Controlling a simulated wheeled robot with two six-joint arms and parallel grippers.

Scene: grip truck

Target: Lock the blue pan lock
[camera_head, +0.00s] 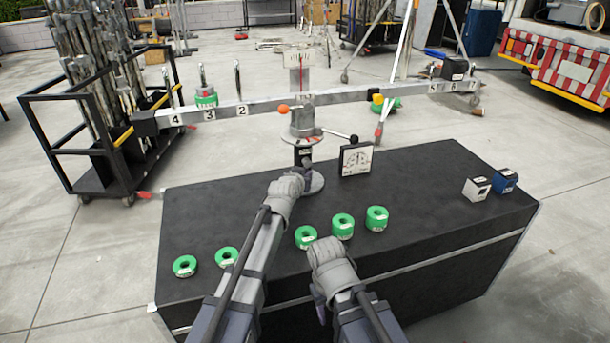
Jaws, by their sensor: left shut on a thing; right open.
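A head with a balance beam (345,97) stands on a post (303,152) with a round foot, near the back edge of the black box table (420,195). My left gripper (303,169) is at the lower post, just above the foot. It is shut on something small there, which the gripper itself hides. I cannot make out a blue lock part at the post. An orange knob (283,108) and a black-tipped lever (340,136) stick out from the head. My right gripper (318,247) is open above the front of the table, close to a green ring weight (305,237).
Several green ring weights lie along the table front, including one at the left (185,266). A small sign plate (357,158) stands right of the post. A white block (477,188) and a blue block (505,181) sit at the right end. The table between them is clear.

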